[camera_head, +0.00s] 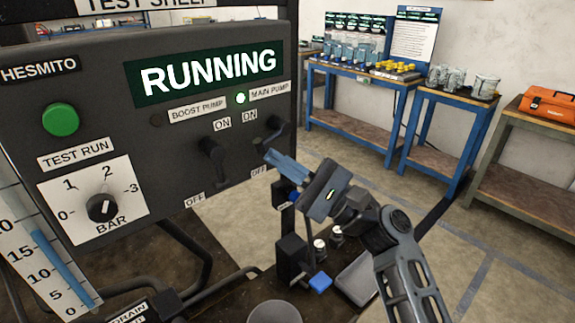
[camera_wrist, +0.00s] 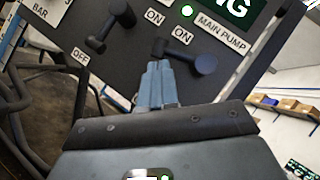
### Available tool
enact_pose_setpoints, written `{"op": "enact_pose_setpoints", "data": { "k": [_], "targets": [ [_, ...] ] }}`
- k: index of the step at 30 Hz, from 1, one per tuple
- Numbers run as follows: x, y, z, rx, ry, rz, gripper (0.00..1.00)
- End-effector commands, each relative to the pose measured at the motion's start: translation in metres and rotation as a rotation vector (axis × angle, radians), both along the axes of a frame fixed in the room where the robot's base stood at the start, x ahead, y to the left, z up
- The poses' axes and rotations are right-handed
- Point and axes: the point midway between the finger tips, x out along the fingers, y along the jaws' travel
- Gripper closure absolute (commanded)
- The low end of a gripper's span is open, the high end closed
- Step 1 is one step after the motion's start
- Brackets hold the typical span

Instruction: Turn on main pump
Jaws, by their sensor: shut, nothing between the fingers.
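The main pump lever (camera_head: 275,128) is at the right side of the dark control panel (camera_head: 120,70). In the wrist view, the lever (camera_wrist: 203,64) and lit light (camera_wrist: 187,11) also show. My gripper (camera_head: 263,147) is shut and empty, its tips just below the lever. In the wrist view the fingertips (camera_wrist: 158,66) are close to the lever's base; I cannot tell whether they touch.
The boost pump lever (camera_head: 212,160) is to the left, pointing down toward OFF, with its light (camera_head: 156,119) dark. The panel display (camera_head: 208,74) reads RUNNING. A green button (camera_head: 61,120) and BAR knob (camera_head: 102,208) are farther left. Blue tables (camera_head: 345,78) stand at back right.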

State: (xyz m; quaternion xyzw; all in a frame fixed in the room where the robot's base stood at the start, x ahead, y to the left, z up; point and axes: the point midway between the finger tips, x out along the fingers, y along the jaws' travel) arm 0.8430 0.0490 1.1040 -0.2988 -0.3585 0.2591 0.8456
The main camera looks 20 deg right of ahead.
Motion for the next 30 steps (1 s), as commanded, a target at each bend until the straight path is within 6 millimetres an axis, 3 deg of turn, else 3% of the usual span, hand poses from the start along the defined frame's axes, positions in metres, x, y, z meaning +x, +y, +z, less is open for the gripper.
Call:
{"op": "enact_pose_setpoints", "data": {
  "k": [5,30],
  "targets": [
    [-0.002,0.0058,0.0028,0.095,0.03,0.002,1.0],
    [-0.0031,0.0095,0.0077,0.086,0.027,0.0,1.0]
  ]
}}
